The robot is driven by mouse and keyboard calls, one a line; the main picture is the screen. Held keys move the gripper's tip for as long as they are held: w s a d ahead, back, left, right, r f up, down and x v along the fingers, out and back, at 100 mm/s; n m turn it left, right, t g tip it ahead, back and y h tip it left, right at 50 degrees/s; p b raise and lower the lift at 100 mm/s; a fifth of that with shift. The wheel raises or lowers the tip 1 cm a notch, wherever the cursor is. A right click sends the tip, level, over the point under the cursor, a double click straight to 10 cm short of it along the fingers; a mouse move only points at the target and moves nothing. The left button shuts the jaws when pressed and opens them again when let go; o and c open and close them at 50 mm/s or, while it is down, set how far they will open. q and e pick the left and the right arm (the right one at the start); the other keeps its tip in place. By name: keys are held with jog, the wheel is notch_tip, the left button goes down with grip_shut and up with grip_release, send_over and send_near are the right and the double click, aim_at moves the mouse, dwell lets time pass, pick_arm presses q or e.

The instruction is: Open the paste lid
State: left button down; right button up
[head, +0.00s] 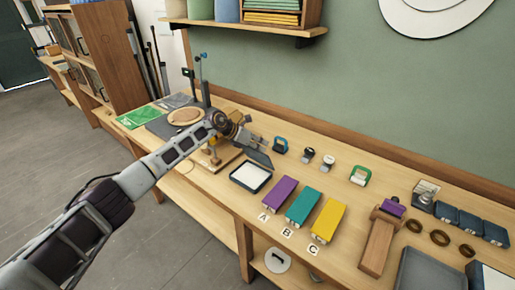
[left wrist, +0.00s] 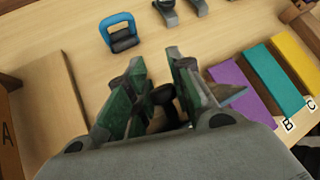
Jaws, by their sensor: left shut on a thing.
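My left gripper (head: 246,138) is over the bench, behind a shallow dark-rimmed tray (head: 251,177) with a pale inside, possibly the paste container. The left wrist view shows the same gripper (left wrist: 160,75) from behind, shut on a dark knob-like piece (left wrist: 163,97) between its fingers. A thin grey plate (head: 259,157), possibly the paste lid, shows tilted just below the fingers; its grey corner (left wrist: 232,96) also shows right of them in the wrist view. Whether knob and plate are one piece is unclear. The gripper hides the tray in the wrist view.
Purple (head: 280,193), teal (head: 303,207) and yellow (head: 329,220) blocks stand right of the tray by labels A, B and C. A blue-handled tool (head: 280,146) lies behind.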

jog(key=shift+w+f+b, duration=0.15)
jog(key=shift+f+b, duration=0.4)
jog(key=shift+f, duration=0.15)
jog(key=shift+a, duration=0.15)
dwell(0.8)
